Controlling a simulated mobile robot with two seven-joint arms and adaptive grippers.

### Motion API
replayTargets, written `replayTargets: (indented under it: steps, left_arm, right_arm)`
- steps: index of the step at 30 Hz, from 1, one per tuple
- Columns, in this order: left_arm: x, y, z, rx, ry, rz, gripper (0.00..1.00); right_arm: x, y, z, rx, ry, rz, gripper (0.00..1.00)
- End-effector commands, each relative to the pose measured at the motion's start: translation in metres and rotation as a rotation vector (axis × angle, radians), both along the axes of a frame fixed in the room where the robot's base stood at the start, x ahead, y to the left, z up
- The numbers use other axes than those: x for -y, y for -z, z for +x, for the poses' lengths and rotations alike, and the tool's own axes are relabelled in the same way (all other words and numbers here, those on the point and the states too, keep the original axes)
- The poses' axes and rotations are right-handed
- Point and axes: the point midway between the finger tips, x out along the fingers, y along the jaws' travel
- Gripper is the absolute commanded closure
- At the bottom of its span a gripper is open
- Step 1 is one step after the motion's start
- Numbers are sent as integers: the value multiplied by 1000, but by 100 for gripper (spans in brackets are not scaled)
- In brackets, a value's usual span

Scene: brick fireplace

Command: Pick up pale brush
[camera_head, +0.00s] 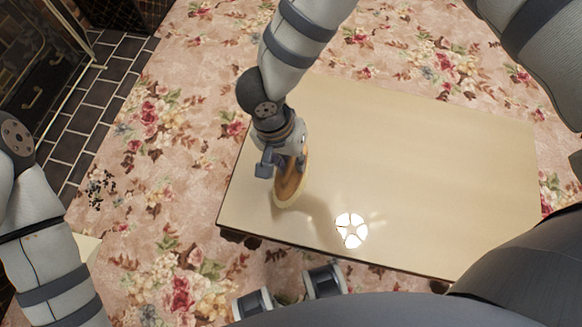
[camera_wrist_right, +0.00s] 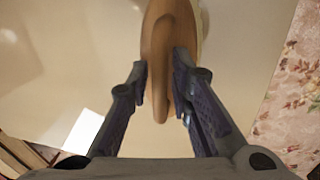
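The pale brush (camera_head: 289,184) has an orange-brown wooden back and handle and a cream edge of bristles. It is near the left end of the table in the head view, tilted, with its shadow off to the right, so it looks raised off the top. My right gripper (camera_head: 283,163) is at its upper end. In the right wrist view, the brush (camera_wrist_right: 168,35) runs between the two fingers of my right gripper (camera_wrist_right: 161,82), which close on its narrow handle from both sides. My left arm shows at the left edge, but its gripper is not visible.
The cream table (camera_head: 430,160) is otherwise bare, with a bright light reflection near its front edge. Floral carpet (camera_head: 170,190) surrounds it. Dark hearth tiles (camera_head: 105,100) and a fireplace screen (camera_head: 45,60) are at the upper left.

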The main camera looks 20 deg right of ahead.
Motion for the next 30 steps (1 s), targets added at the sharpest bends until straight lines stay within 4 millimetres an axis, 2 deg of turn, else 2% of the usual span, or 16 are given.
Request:
replayTargets:
  steps: [5, 8, 20, 23, 27, 30]
  left_arm:
    - [0, 0, 0, 1, 0, 0, 60]
    - [0, 0, 0, 1, 0, 0, 60]
    - [0, 0, 0, 1, 0, 0, 60]
    - [0, -2, 2, 5, 0, 0, 60]
    - [0, -8, 6, 18, 0, 0, 60]
    - [0, -15, 12, 37, -1, 0, 60]
  right_arm:
    - [0, 0, 0, 1, 0, 0, 80]
    - [0, 0, 0, 1, 0, 0, 100]
    - [0, -1, 1, 2, 1, -1, 100]
    - [0, -10, 2, 4, 2, 1, 100]
    - [-1, -38, 1, 6, -2, 2, 100]
    - [-11, -64, -19, 7, -6, 1, 100]
